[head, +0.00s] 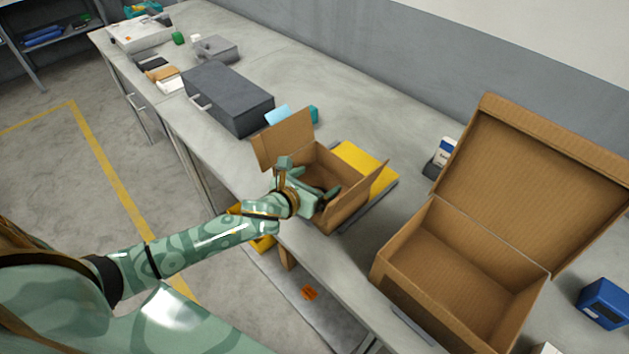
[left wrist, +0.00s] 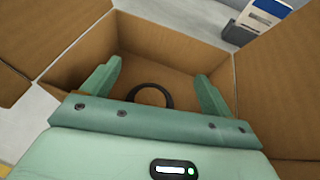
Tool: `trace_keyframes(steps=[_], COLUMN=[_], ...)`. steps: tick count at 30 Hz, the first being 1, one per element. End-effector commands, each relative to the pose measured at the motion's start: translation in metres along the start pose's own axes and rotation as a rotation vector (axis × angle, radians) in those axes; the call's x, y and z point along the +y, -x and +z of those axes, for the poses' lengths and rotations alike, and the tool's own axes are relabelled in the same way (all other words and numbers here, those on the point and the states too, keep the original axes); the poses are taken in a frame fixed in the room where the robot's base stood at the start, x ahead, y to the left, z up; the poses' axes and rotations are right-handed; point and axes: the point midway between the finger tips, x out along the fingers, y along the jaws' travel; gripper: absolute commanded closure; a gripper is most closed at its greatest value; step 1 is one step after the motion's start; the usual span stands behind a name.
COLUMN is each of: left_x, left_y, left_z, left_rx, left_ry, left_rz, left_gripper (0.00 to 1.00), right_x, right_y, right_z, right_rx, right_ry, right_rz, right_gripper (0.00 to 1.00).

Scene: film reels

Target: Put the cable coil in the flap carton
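The flap carton (head: 349,208) is a small open brown box with raised flaps, standing on the grey bench in the head view. Its inside also fills much of the left wrist view (left wrist: 180,45). The cable coil (left wrist: 153,88) is a dark ring inside the carton, between and below my fingers; its near part is hidden by my gripper. My left gripper (left wrist: 158,72) reaches into the carton's opening from the near side in the head view (head: 316,183). Its fingers are spread, with clear gaps to the coil. My right gripper is not in view.
A larger brown box (head: 410,245) with a raised lid stands to the right. A yellow item (head: 365,165) lies behind the flap carton. A dark grey case (head: 228,98) stands to the left. A blue box (head: 604,302) is at the far right.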

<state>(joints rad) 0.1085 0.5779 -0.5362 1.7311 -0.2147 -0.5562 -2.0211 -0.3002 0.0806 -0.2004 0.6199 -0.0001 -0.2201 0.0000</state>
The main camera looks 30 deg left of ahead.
Motion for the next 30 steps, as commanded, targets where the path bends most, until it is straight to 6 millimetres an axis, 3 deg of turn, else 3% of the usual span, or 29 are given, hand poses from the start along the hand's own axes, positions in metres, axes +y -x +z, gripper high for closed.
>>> trace_keyframes(steps=[3,7,21,30], left_x=[0.003,0.003,0.002,0.001], left_y=[0.001,0.006,0.109,0.125], left_z=[-0.008,0.005,0.008,0.009], left_rx=[0.018,0.016,0.011,0.007], left_ry=[0.000,0.001,-0.002,-0.001], left_rz=[0.008,0.009,0.005,0.005], left_gripper=[0.09,0.09,0.09,0.09], right_x=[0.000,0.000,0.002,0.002], right_y=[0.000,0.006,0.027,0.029], right_z=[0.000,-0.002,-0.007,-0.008], right_rx=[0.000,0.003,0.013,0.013], right_ry=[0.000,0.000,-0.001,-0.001], right_rz=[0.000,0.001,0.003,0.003], right_gripper=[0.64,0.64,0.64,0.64])
